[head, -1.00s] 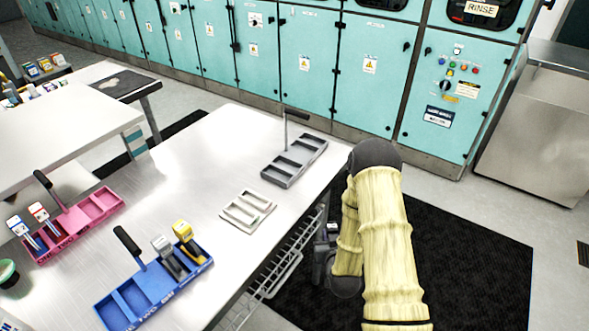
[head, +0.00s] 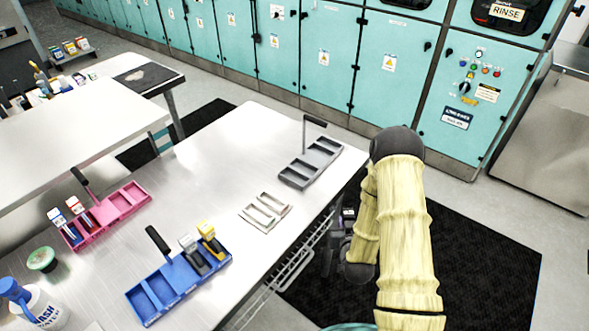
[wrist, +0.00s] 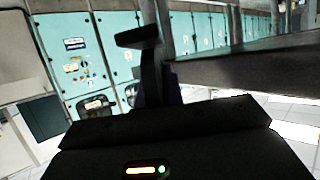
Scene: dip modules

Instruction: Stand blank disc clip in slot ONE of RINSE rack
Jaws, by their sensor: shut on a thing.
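My gripper (wrist: 158,98) is shut on a dark clip with a T-shaped top (wrist: 148,62), seen mostly in silhouette in the wrist view. I take it for the blank disc clip; its face is too dark to check. In the head view my arm hides most of the gripper, low beside the table's right edge. Three handled racks stand on the table: a grey, empty one (head: 297,176) at the far edge, a blue one (head: 164,305) in front, and a pink one (head: 126,200) at left. I cannot read which is RINSE or which slot is ONE.
The blue rack holds a grey-topped clip (head: 190,245) and a yellow-topped clip (head: 208,232). The pink rack holds two clips. A small two-slot tray (head: 265,211) lies near the right edge. A wash bottle (head: 40,308) and green-topped jar (head: 42,259) stand left. A RINSE sign (head: 506,12) marks the cabinet.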

